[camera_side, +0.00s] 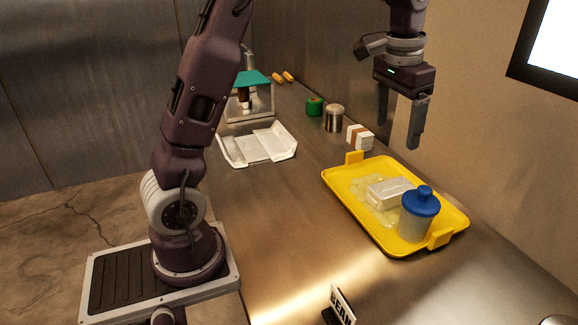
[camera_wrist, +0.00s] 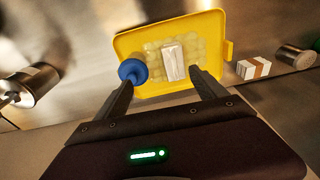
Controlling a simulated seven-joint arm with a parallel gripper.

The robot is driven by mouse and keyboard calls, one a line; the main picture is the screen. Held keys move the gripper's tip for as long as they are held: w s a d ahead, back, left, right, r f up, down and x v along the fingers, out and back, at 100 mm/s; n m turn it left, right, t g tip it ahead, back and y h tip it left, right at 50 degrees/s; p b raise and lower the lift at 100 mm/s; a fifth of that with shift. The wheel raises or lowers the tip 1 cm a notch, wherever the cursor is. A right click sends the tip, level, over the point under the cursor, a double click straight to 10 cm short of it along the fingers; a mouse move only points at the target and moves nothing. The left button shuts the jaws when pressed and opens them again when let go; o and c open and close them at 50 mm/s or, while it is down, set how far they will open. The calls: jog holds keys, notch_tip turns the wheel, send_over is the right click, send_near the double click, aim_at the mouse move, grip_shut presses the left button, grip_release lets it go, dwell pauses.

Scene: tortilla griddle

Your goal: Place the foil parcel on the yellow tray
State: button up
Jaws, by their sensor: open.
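The yellow tray (camera_side: 352,194) lies on the metal counter at the right in the side view; its rim also shows in the wrist view (camera_wrist: 214,35). The foil parcel (camera_side: 388,191) is a pale silvery block resting on the tray, beside a blue-lidded jar (camera_side: 419,215). In the wrist view the parcel (camera_wrist: 173,63) lies between the fingers' directions, with the blue lid (camera_wrist: 133,71) to its left. My gripper (camera_side: 399,137) is open and empty, above the counter and the tray's far end, touching nothing. Its fingers (camera_wrist: 164,82) show apart in the wrist view.
A banded white stack (camera_side: 360,138), a metal canister (camera_side: 334,118) and a green container (camera_side: 315,106) stand beyond the tray. An open white container (camera_side: 257,146) lies left of them. A small sign (camera_side: 341,306) stands near the front. The counter between is clear.

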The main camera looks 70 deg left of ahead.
jog(key=s+d+r+t, duration=0.1)
jog(key=s+d+r, duration=0.1)
jog(key=s, duration=0.4)
jog(key=s+d+r+t, duration=0.1)
jog(key=s+d+r, duration=0.15)
jog(key=s, duration=0.45)
jog(key=s+d+f+t, duration=0.1)
jog(key=s+f, duration=0.1)
jog(key=s, duration=0.5)
jog(key=s+d+f+t, duration=0.1)
jog(key=s+f, duration=0.1)
jog(key=s, duration=0.6)
jog(key=shift+f, duration=0.3)
